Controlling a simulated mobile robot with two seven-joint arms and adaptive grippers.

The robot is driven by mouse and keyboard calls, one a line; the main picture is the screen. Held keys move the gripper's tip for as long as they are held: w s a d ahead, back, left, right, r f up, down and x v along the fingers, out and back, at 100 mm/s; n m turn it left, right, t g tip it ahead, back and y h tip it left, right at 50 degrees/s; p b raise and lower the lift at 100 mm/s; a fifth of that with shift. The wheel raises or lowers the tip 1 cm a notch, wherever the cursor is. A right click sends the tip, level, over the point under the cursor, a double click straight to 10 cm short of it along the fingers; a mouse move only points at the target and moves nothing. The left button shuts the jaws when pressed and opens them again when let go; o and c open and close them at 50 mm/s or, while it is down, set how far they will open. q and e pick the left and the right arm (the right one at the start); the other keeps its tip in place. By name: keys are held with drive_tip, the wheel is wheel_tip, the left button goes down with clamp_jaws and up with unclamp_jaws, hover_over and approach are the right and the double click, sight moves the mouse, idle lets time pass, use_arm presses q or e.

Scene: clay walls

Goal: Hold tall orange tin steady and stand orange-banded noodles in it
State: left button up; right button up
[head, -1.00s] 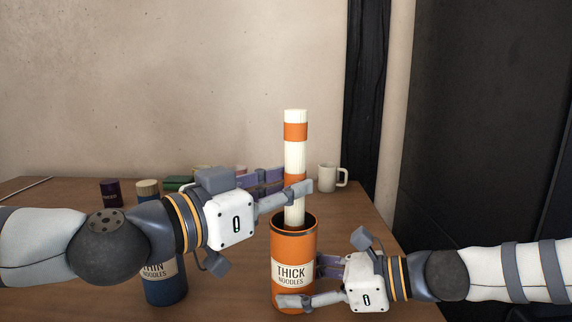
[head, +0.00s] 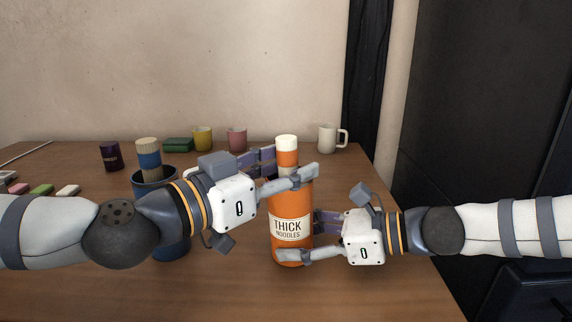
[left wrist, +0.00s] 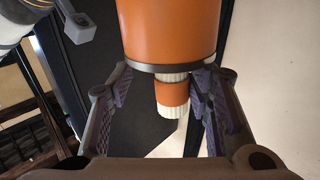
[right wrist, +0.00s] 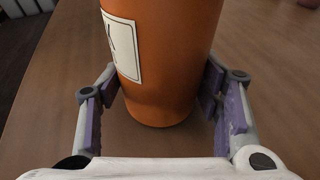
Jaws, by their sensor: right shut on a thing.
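The tall orange tin (head: 292,225), labelled THICK NOODLES, stands upright on the table. My right gripper (head: 302,238) is shut around its lower body; the right wrist view shows the tin (right wrist: 170,60) between the fingers. The orange-banded noodles (head: 286,142) stand upright in the tin, with only their pale top and an orange band above the rim. My left gripper (head: 288,166) is at the rim, its fingers apart on either side of the noodles. The left wrist view shows the noodles (left wrist: 172,94) between these fingers with a gap at the left.
A blue tin (head: 172,250) with blue-banded noodles (head: 149,158) is partly hidden behind my left arm. A purple tin (head: 110,156), green block (head: 178,145), yellow cup (head: 202,138), pink cup (head: 237,139) and white mug (head: 328,138) stand farther back. The front table is clear.

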use_arm(q)
drive_tip(key=shift+w+a+f, duration=0.1)
drive_tip(key=shift+f, duration=0.2)
use_arm(e)
drive_tip(key=shift+f, duration=0.1)
use_arm(q)
drive_tip(key=shift+s+a, duration=0.2)
use_arm(e)
drive_tip(key=shift+d, duration=0.1)
use_arm(q)
drive_tip(key=v, duration=1.1)
drive_tip(key=shift+s+r, duration=0.25)
drive_tip(key=shift+r, duration=0.05)
use_arm(e)
drive_tip(key=o, duration=0.9)
